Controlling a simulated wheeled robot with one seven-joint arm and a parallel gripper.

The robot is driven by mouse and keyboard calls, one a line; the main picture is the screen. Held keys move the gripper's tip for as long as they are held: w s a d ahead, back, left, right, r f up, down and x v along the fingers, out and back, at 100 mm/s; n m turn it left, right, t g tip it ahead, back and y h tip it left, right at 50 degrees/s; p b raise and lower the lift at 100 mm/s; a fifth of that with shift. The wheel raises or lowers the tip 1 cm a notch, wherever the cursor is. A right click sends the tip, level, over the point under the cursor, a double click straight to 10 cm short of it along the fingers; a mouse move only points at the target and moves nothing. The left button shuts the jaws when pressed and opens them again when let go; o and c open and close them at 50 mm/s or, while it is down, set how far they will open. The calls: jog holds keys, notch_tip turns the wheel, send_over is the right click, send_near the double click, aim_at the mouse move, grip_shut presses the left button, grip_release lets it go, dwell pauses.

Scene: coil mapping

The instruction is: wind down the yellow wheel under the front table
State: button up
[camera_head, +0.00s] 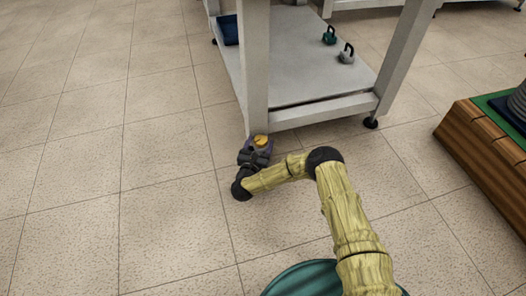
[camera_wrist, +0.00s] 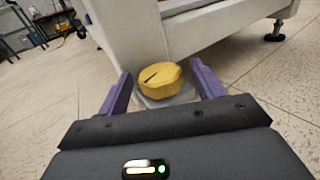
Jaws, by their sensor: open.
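The yellow wheel (camera_wrist: 158,79) is a low round disc with a dark slot on its top, at the foot of the table leg in the wrist view. It also shows small in the head view (camera_head: 261,141). My gripper (camera_wrist: 160,84) is open, with one purple finger on each side of the wheel. Gaps show between the fingers and the wheel, and I cannot tell whether either one touches it. The front table (camera_head: 255,75) is white, and its near leg stands just behind the wheel. The wheel's underside is hidden.
The table's lower shelf (camera_head: 300,70) holds two small kettlebell-like weights, one teal (camera_head: 329,37) and one grey (camera_head: 346,55), and a dark blue box (camera_head: 228,30). A wooden platform (camera_head: 485,145) stands at the right. The tiled floor at the left is clear.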

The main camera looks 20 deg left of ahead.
jog(key=shift+r, duration=0.1)
jog(key=n+y, duration=0.2)
jog(key=y, duration=0.1)
jog(key=y+b, duration=0.1)
jog(key=shift+w+d+n+g, duration=0.1)
jog(key=shift+d+n+g, duration=0.2)
jog(key=shift+n, duration=0.1)
jog(key=shift+w+d+n+g+y+b, duration=0.1)
jog(key=shift+n+g+y+b, duration=0.5)
jog(key=shift+y, duration=0.65)
jog(key=shift+d+n+g+y+b, duration=0.1)
jog(key=shift+n+g+y+b, duration=0.2)
jog(key=shift+n+y+b, duration=0.65)
jog(key=p+v, duration=1)
jog(key=v, duration=0.7)
jog(key=shift+d+f+y+p, duration=0.2)
jog(key=shift+d+y+p, duration=0.2)
jog(key=shift+d, duration=0.05)
